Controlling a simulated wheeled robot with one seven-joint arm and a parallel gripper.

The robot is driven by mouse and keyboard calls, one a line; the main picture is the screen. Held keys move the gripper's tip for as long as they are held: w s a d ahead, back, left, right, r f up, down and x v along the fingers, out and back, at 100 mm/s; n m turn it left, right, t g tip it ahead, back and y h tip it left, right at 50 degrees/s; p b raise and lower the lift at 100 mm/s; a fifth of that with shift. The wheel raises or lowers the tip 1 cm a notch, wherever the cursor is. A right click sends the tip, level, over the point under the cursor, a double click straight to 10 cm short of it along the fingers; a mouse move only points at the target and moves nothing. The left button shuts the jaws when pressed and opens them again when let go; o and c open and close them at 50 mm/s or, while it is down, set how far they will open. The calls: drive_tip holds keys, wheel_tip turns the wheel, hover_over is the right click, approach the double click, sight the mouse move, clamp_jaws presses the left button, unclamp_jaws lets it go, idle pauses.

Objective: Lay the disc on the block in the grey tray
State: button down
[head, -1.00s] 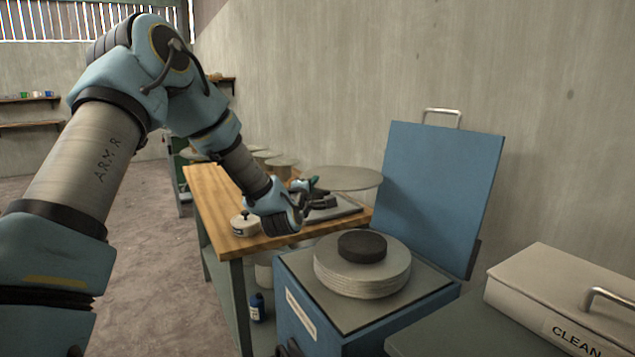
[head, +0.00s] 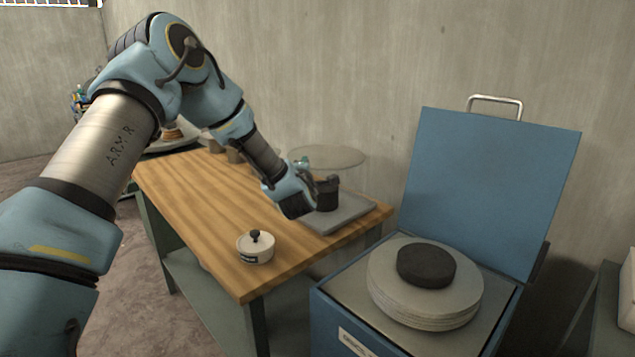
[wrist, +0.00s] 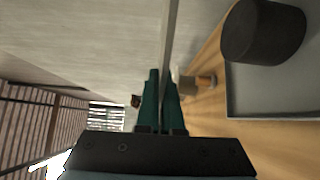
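A thin, round grey disc (head: 335,155) is held about level, gripped at its rim by my gripper (head: 303,164). In the wrist view the disc (wrist: 169,40) shows edge-on between the teal fingers of my gripper (wrist: 160,82). The dark round block (head: 327,193) stands in the shallow grey tray (head: 350,218) on the wooden bench. The disc is above the block and apart from it; I cannot tell how well they line up. The block (wrist: 262,32) and tray (wrist: 272,108) also show at the right of the wrist view. My wrist partly hides the tray's left side.
A white lidded pot (head: 255,249) with a black knob stands at the bench's (head: 200,205) front. At right, an open blue box (head: 490,190) holds stacked pale discs (head: 390,292) with a dark puck (head: 426,266) on top. Its raised lid stands beside the tray. The bench's middle is clear.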

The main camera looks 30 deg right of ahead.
drive_tip(key=shift+w+f, duration=0.15)
drive_tip(key=shift+f, duration=0.1)
wheel_tip(320, 180, down, 10)
drive_tip(key=p, duration=0.2)
drive_tip(key=shift+r+p, duration=0.25)
drive_tip(key=shift+p, duration=0.1)
drive_tip(key=shift+f, duration=0.15)
drive_tip(key=c, duration=1.1)
unclamp_jaws()
drive_tip(key=shift+o, duration=0.2)
